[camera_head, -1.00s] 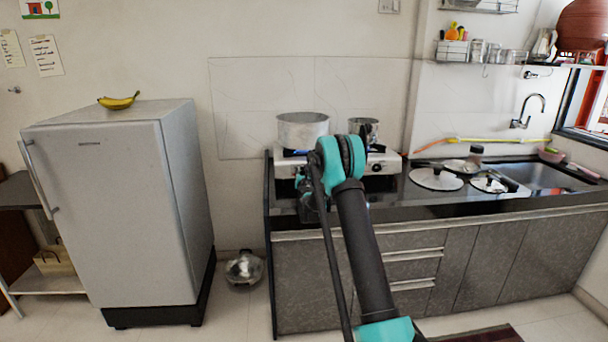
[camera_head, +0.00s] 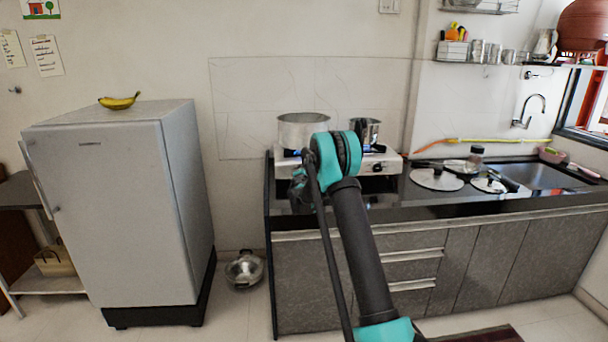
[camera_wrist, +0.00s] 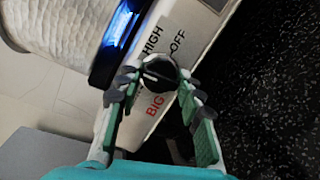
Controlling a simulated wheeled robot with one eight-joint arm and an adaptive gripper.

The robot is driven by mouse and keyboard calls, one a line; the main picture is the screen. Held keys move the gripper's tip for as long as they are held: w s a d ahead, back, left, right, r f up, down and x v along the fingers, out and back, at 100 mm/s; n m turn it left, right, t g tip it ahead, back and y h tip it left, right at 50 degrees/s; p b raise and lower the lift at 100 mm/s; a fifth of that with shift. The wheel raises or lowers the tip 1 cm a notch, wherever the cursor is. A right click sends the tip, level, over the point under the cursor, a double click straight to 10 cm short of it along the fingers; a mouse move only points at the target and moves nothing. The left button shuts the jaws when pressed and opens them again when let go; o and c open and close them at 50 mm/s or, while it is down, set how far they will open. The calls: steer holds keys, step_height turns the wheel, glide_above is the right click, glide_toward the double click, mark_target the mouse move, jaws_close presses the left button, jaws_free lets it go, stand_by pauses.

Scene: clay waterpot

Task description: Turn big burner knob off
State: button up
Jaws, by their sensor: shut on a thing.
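The big burner knob (camera_wrist: 160,72) is a black round knob on the white stove front, between the printed words HIGH, OFF and BIG in the wrist view. My gripper (camera_wrist: 156,88) has its two green-padded fingers on either side of the knob, shut on it. A blue flame (camera_wrist: 120,28) glows at the burner beside the large pot (camera_wrist: 58,28). In the head view the stove (camera_head: 380,164) stands on the counter, and my arm hides the big knob and most of my gripper.
A large pot (camera_head: 303,130) and a smaller pot (camera_head: 366,131) stand on the stove. Lids (camera_head: 436,180) lie on the counter to the right, near the sink (camera_head: 545,176). A fridge (camera_head: 120,210) stands at the left, with a metal pot (camera_head: 244,268) on the floor beside it.

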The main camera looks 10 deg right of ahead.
steer(key=m+g, duration=0.1)
steer(key=m, duration=0.3)
steer(key=shift+m, duration=0.3)
steer(key=m, duration=0.5)
steer(key=shift+d+r+g+y, duration=0.1)
steer(key=shift+g+y, duration=0.2)
steer(key=shift+g, duration=0.1)
steer(key=m+y, duration=0.1)
steer(key=m, duration=0.3)
steer(key=shift+g, duration=0.4)
steer(key=m+y, duration=0.1)
steer(key=m, duration=0.3)
steer(key=o, duration=1.2)
steer(key=shift+c, duration=0.2)
